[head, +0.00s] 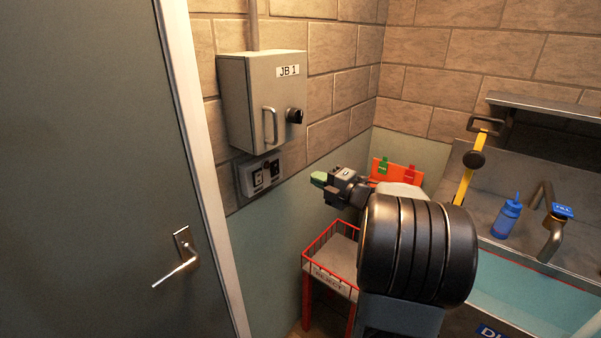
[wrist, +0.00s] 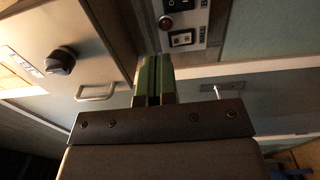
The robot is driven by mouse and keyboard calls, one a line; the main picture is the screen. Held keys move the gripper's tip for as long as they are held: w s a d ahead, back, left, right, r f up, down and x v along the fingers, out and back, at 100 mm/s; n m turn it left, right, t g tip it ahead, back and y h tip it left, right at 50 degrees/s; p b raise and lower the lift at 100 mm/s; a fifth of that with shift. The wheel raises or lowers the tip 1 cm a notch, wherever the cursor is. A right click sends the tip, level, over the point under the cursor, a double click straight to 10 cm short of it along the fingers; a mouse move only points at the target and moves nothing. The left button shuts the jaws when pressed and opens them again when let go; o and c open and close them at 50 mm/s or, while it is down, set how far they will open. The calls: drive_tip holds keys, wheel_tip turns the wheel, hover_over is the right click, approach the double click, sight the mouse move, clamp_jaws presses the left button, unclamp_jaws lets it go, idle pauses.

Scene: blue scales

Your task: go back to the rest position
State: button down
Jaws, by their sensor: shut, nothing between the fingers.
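My gripper (head: 322,180) is in the middle of the head view, in front of the green lower wall and above the red wire basket. Its green-tipped fingers point left, toward the door side. In the wrist view the two green fingers (wrist: 154,75) lie side by side, shut, with nothing between them. The fingers touch nothing that I can see.
The grey JB 1 box (head: 262,100) has a handle and black knob; a switch panel (head: 262,174) is below it. A grey door (head: 90,180) is at left. A red basket (head: 330,275) stands below my gripper. The sink (head: 540,300), tap (head: 545,215) and blue bottle (head: 507,217) are right.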

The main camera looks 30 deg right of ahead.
drive_tip(key=s+d+f+m+g+h, duration=0.1)
drive_tip(key=d+f+m+g+h, duration=0.1)
drive_tip(key=d+f+m+h, duration=0.35)
drive_tip(key=s+d+f+m+g+h, duration=0.1)
drive_tip(key=d+f+m+g+h, duration=0.1)
drive_tip(key=d+m+h, duration=0.45)
drive_tip(key=s+a+f+m+g+h, duration=0.1)
drive_tip(key=s+a+f+m+g, duration=0.3)
drive_tip(key=m, duration=0.4)
drive_tip(key=s+a+m+g+y, duration=0.1)
drive_tip(key=s+a, duration=0.5)
drive_tip(key=a, duration=0.8)
drive_tip(key=s+a+r+m+g+y, duration=0.1)
drive_tip(key=s+a+g+y, duration=0.2)
drive_tip(key=a, duration=1.1)
drive_tip(key=s+y, duration=0.2)
drive_tip(key=s, duration=0.1)
drive_tip(key=shift+g, duration=0.4)
drive_tip(key=c, duration=1.8)
unclamp_jaws()
drive_tip(key=shift+d, duration=0.1)
drive_tip(key=shift+c, duration=0.2)
